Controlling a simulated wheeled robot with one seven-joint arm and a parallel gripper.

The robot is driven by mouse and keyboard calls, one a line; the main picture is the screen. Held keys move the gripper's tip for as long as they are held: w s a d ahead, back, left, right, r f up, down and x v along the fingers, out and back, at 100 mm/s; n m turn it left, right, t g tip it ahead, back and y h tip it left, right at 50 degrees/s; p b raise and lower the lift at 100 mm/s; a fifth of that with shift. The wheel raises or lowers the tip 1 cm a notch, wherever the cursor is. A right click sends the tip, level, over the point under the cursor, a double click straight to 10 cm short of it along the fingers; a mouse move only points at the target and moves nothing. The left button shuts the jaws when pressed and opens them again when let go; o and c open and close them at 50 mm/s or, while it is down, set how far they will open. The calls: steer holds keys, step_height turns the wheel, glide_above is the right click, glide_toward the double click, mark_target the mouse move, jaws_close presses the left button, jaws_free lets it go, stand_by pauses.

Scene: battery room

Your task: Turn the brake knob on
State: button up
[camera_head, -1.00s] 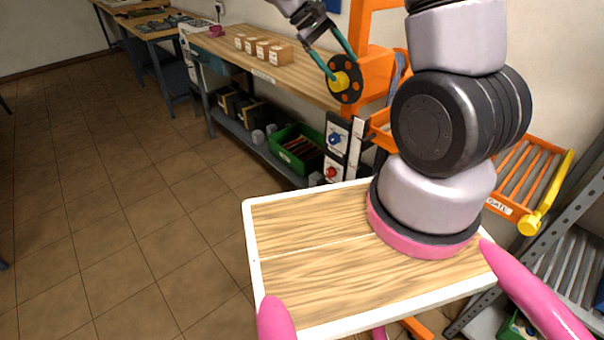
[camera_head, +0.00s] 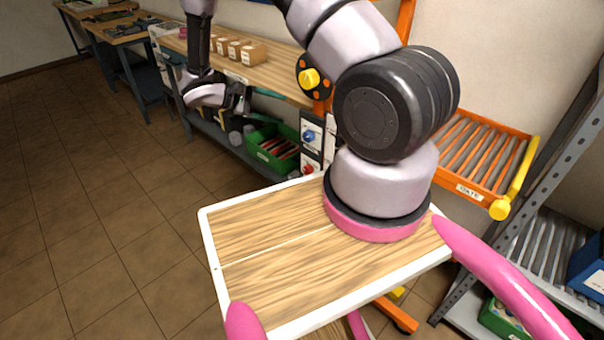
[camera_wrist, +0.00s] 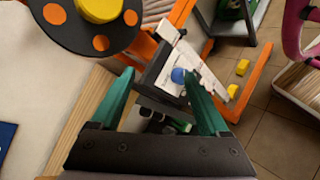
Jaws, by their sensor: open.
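A yellow knob (camera_head: 309,79) sits on a black disc with orange dots, on an orange frame. Below it, a blue knob (camera_head: 308,136) and a red knob (camera_head: 308,170) are on pale panels. I cannot read which one is labelled brake. My gripper (camera_head: 262,100) is open and empty, left of the yellow knob and up and left of the blue knob, apart from both. In the wrist view, the blue knob (camera_wrist: 178,75) shows beyond and between the green fingertips (camera_wrist: 160,72). The yellow knob (camera_wrist: 98,8) is at the upper left. The red knob cannot be made out there.
A wooden workbench (camera_head: 262,80) with several small boxes (camera_head: 235,50) runs behind my gripper. A green crate (camera_head: 270,150) is on its lower shelf. An orange roller rack (camera_head: 480,155) and grey shelving (camera_head: 560,130) stand right. Floor at left is clear.

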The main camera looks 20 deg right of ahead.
step_height(320, 180, down, 16)
steer(key=s+a+n+t+h, duration=0.1)
steer(key=a+n+t+h, duration=0.15)
steer(key=n+t, duration=0.6)
glide_toward(306, 171)
steer(key=shift+h, duration=0.45)
steer(key=x, duration=0.8)
steer(key=shift+w+d+f, duration=0.2)
steer(key=shift+d+f, duration=0.1)
steer(key=shift+f, duration=0.05)
jaws_close()
